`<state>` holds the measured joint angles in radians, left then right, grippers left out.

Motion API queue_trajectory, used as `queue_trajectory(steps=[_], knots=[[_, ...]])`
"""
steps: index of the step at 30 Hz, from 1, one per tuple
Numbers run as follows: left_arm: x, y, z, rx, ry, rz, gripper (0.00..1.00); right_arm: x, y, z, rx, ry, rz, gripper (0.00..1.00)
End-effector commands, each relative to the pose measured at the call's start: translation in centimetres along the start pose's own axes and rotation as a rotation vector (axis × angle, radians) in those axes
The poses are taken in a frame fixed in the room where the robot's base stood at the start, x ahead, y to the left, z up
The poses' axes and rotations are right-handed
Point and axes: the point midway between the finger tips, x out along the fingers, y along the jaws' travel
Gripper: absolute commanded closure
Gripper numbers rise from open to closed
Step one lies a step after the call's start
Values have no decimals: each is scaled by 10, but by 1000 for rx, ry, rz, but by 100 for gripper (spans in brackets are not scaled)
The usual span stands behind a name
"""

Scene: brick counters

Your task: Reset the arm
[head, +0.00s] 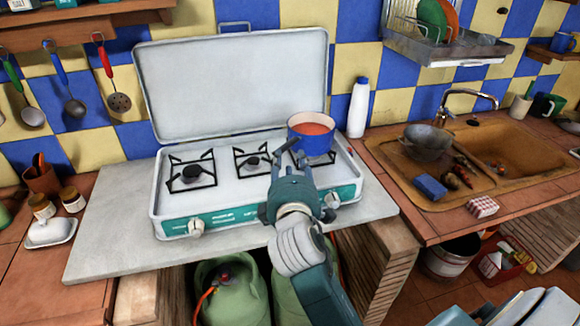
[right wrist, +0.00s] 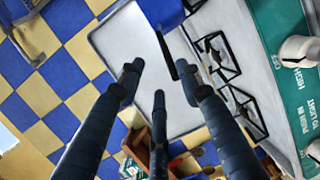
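My right arm comes in from the bottom of the head view. Its teal gripper (head: 288,163) is at the front right of the white gas stove (head: 228,202), just in front of the blue pot. In the right wrist view the three dark fingers of my right gripper (right wrist: 158,80) are spread apart with nothing between them. The blue pot (head: 318,144) with orange-red contents sits on the right burner; part of it shows at the top of the right wrist view (right wrist: 162,12), beyond the fingertips. My left gripper is not in view.
The stove's raised lid (head: 232,85) stands behind the burners. A white bottle (head: 358,108) stands right of the stove. A sink (head: 515,150) is farther right. Utensils (head: 70,95) hang at the left wall. The grey slab (head: 105,235) left of the stove is clear.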

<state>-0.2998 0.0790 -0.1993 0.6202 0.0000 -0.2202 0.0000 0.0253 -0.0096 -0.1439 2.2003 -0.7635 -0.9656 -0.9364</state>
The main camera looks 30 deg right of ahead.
Motion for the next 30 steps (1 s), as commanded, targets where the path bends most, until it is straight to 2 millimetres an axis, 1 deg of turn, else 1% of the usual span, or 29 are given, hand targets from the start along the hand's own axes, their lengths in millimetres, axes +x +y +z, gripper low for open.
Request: queue_trajectory(steps=[4,17,20,23,26,27,29,30], knots=[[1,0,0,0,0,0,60,-6,0,0,1,-1,-2,64],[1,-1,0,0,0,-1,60,-6,0,0,0,-1,-1,64],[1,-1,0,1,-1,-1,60,-8,-6,2,14,0,-17,64],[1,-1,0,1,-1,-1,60,-15,-35,8,84,0,-95,64],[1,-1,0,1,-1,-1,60,-36,-89,18,227,-11,-249,64],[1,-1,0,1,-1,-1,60,-49,-115,23,298,-24,-328,64],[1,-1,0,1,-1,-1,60,-74,-153,31,404,-55,-452,64],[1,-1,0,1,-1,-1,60,-91,-176,35,470,-81,-532,64]])
